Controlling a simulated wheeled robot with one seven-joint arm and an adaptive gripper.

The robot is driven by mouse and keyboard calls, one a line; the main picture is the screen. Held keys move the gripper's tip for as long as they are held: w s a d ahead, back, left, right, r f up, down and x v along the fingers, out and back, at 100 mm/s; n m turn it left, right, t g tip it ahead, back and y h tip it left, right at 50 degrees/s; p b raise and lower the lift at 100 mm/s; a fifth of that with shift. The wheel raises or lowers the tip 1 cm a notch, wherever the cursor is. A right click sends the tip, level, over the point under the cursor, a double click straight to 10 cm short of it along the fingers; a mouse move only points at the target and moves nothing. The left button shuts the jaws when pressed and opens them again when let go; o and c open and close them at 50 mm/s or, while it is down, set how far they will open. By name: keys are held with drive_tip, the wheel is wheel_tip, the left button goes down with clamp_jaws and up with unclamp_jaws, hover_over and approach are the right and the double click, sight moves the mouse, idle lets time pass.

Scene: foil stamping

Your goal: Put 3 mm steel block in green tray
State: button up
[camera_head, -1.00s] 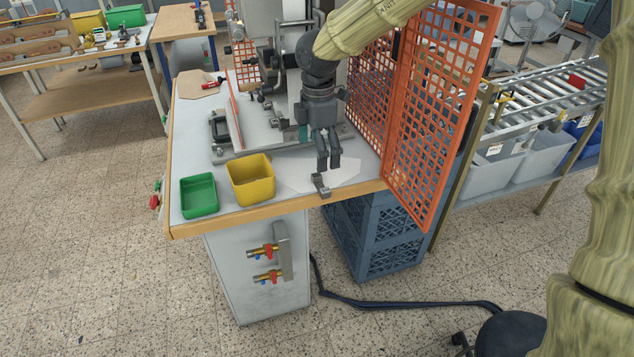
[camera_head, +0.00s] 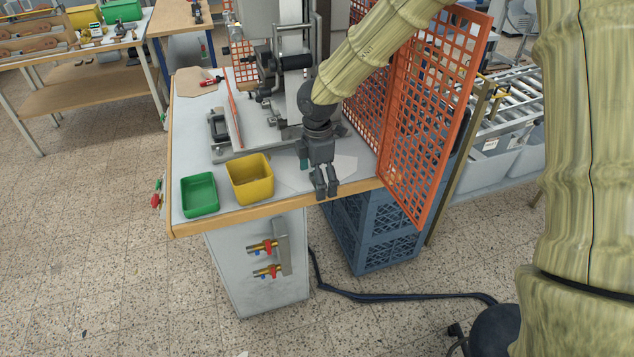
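The green tray (camera_head: 199,207) is an open, empty box at the front left of the work table. My gripper (camera_head: 326,194) points down at the table's front edge, to the right of the yellow tray. Its fingertips are where the small grey steel block stood in the earlier view. The block cannot be made out now; the fingers hide it. The two fingers show a narrow gap, and I cannot tell whether they are shut on the block.
A yellow tray (camera_head: 262,197) stands between the green tray and my gripper. Behind them is the stamping machine (camera_head: 278,85). An orange mesh guard (camera_head: 432,110) rises close to the right of my arm. Bare white tabletop (camera_head: 190,150) lies at the left.

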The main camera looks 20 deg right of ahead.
drive_tip(key=c, duration=1.3)
